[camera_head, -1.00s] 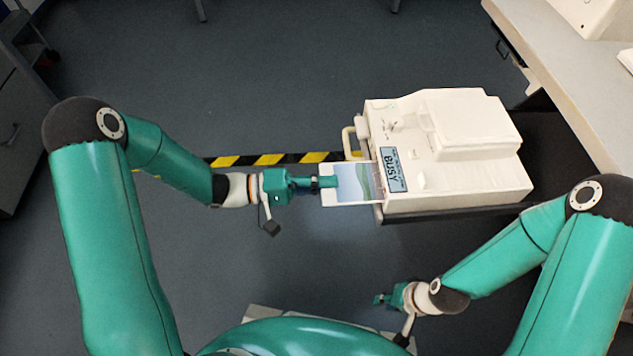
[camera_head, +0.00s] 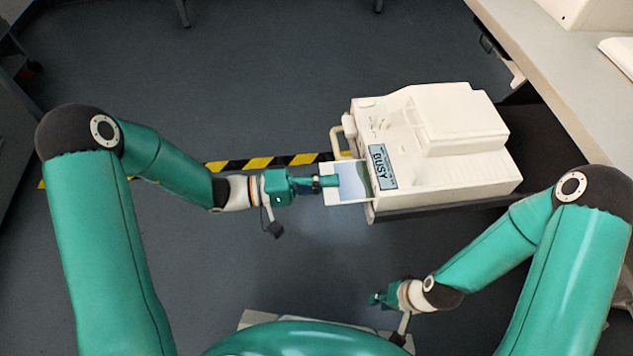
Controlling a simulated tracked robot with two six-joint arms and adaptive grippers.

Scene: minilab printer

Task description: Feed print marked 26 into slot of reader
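A print (camera_head: 354,183) with a white border and a blue and green picture lies level at the left front of the white reader (camera_head: 450,140). Its right edge meets the reader's front beside the "BUSY" display (camera_head: 382,166); the slot itself is hidden from this angle. My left gripper (camera_head: 329,182) is at the print's left edge and appears shut on it. No number on the print can be read. My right gripper (camera_head: 377,299) is low, in front of the reader and away from it; its fingers are too small to judge.
The reader stands on a dark surface (camera_head: 440,207). A pale bench (camera_head: 545,75) with white equipment (camera_head: 585,12) runs along the upper right. A yellow and black stripe (camera_head: 260,163) crosses the floor behind my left gripper. The floor between my arms is clear.

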